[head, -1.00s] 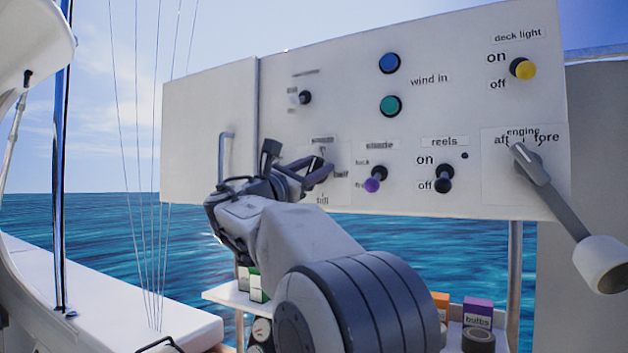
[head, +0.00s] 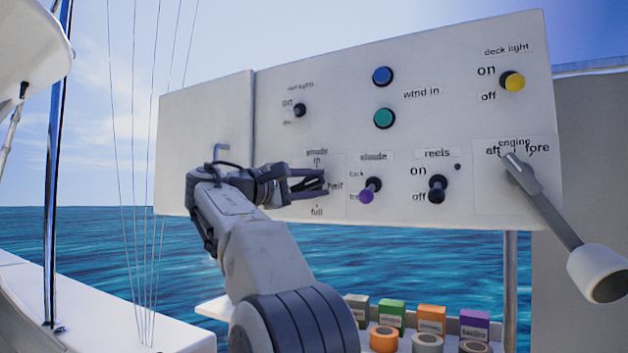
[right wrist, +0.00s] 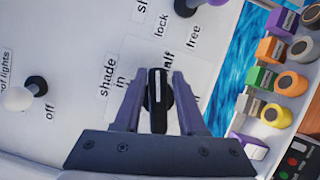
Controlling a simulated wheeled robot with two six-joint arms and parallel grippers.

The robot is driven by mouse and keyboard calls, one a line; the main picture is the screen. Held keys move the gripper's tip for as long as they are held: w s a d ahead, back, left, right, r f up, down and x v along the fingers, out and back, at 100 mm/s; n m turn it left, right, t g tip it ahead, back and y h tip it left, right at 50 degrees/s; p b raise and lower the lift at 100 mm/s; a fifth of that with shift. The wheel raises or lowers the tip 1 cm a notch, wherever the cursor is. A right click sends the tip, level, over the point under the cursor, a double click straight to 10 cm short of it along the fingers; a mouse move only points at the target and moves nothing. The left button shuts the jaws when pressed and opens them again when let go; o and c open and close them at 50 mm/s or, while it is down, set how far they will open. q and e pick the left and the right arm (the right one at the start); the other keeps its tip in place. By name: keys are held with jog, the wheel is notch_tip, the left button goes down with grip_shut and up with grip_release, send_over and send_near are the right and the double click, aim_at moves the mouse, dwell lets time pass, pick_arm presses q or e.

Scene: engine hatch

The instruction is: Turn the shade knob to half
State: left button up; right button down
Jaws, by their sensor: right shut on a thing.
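The shade knob (right wrist: 158,95) is a black bar with a white line, seen between the two fingers in the right wrist view. The line runs up toward the partly hidden "half" label (right wrist: 168,62), while "in" (right wrist: 119,80) lies to the left. My right gripper (head: 322,184) is shut on the knob, its purple-grey fingers on either side of it. In the head view the labels "in" (head: 317,162), "half" (head: 336,185) and "full" (head: 317,211) surround the knob. The fingers largely hide the knob there. My left gripper is not in view.
Right of the gripper are the purple-tipped lock/free shade switch (head: 370,190) and the reels switch (head: 437,188). The engine lever (head: 545,205) juts out at far right. Roof-light switch (head: 299,110) is above. A shelf (head: 215,308) with boxes is below.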

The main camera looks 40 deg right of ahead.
jog(key=shift+w+f+m+y, duration=0.15)
jog(key=shift+m+y, duration=0.15)
jog(key=shift+m, duration=0.2)
jog(key=shift+a, duration=0.1)
dwell(0.9)
jog(key=c, duration=0.7)
grip_release()
jog(key=shift+w, duration=0.1)
